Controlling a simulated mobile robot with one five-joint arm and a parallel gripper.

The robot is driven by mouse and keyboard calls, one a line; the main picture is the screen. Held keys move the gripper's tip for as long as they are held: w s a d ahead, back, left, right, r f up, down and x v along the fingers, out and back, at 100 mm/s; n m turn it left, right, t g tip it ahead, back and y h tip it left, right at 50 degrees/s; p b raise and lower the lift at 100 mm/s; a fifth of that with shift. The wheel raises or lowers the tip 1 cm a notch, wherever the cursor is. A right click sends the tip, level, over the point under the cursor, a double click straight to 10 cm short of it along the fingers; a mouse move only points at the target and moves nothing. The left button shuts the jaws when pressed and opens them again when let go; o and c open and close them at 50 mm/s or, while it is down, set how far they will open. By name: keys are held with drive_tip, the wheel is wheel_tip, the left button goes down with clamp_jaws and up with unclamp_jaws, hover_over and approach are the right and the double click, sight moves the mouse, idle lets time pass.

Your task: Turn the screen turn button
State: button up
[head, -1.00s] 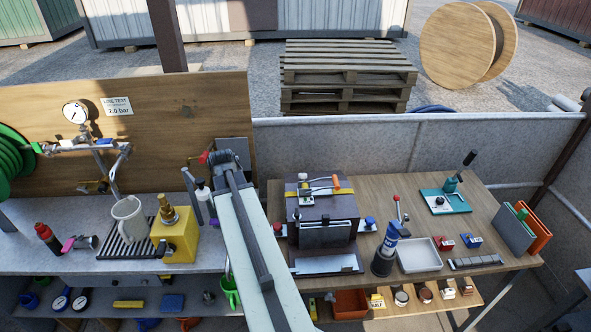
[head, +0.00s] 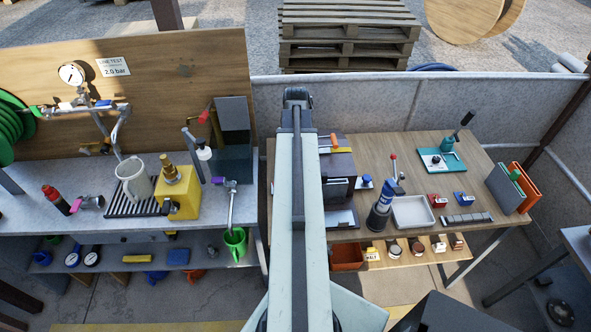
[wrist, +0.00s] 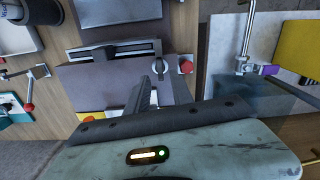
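A dark box-shaped unit (head: 338,165) with a slotted front stands on the wooden bench. My arm covers its left part in the head view. In the wrist view the unit (wrist: 105,85) shows a long slot, a red knob (wrist: 186,66) at its corner and a small grey piece (wrist: 158,67) beside that knob. I cannot tell which part is the screen turn button. My gripper (wrist: 146,95) shows as dark, narrow finger shapes over the unit's edge, close to the grey piece. Contact and finger gap are unclear. The gripper is hidden or indistinct in the head view.
Right of the unit are a blue-topped cylinder (head: 381,208), a grey tray (head: 412,212) and a teal lever base (head: 441,161). On the left bench are a yellow block (head: 180,195) and a mug (head: 134,178). A grey partition (head: 400,100) stands behind the bench.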

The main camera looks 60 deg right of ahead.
wheel_tip(320, 180, down, 4)
drive_tip(key=b, duration=0.3)
